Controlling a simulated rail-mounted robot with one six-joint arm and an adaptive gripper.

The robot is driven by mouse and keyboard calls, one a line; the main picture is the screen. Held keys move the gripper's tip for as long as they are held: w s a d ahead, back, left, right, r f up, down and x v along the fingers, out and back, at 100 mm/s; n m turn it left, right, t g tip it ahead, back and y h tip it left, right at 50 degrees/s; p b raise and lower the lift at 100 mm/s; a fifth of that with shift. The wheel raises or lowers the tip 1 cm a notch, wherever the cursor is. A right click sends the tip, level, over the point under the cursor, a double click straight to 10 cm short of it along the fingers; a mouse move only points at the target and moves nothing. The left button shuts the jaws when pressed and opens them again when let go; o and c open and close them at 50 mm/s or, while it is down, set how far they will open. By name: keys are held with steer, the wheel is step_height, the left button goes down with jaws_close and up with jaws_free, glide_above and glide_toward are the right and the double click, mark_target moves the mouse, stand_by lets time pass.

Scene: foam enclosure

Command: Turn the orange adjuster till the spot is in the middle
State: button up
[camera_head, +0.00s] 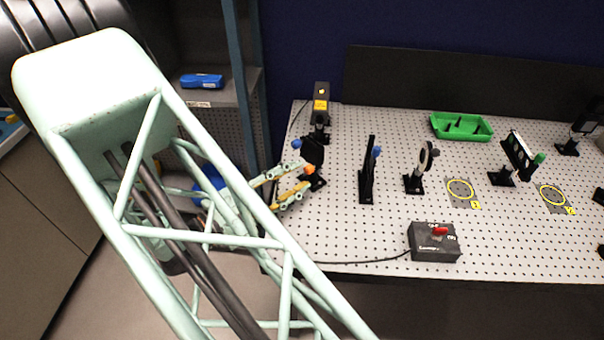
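The orange adjuster (310,169) is a small knob low on a dark round optic mount (313,150), near the left edge of the perforated board. A blue knob (296,144) sits higher on the same mount. My gripper (304,176) reaches in from the left with its two yellowish fingers apart. The fingertips are close to the orange adjuster, on either side of it as seen here. I cannot tell whether either finger touches it. No light spot can be made out in this view.
The perforated board (330,240) carries a laser-like box (321,100), a dark upright plate (368,170), a round lens mount (421,165) and a switch box (435,243) with a red switch. A green tray (461,126) lies behind. Yellow rings (460,190) mark bare places.

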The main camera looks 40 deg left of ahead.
mark_target(309, 169)
steer(key=shift+x, duration=1.25)
steer(key=shift+c, duration=0.3)
steer(key=c, duration=0.8)
